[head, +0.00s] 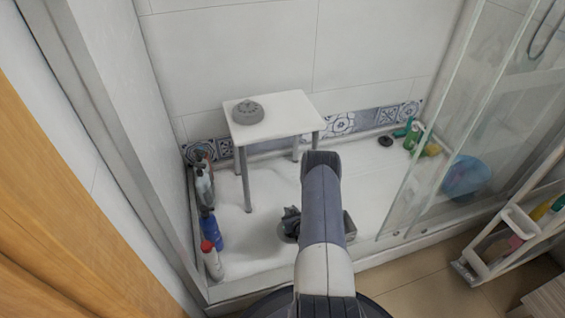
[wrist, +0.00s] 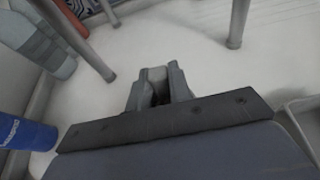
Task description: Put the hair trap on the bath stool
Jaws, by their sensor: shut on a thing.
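The bath stool (head: 285,118) is a white square-topped stool with grey legs, standing in the shower tray. My gripper (head: 291,216) is low over the tray, in front of the stool and below its top. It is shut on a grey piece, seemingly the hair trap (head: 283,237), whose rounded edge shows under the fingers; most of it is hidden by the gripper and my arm. In the wrist view my gripper (wrist: 158,80) has a small dark part between its fingers. A grey, round, ridged object (head: 248,112) sits on the stool's left part.
Bottles, including a blue one (head: 211,231) and a red-capped white one (head: 211,261), line the left wall. A grey box (head: 349,227) is right of my arm. A dark disc (head: 385,141) and green bottles (head: 411,137) lie back right. The stool top's right part is bare.

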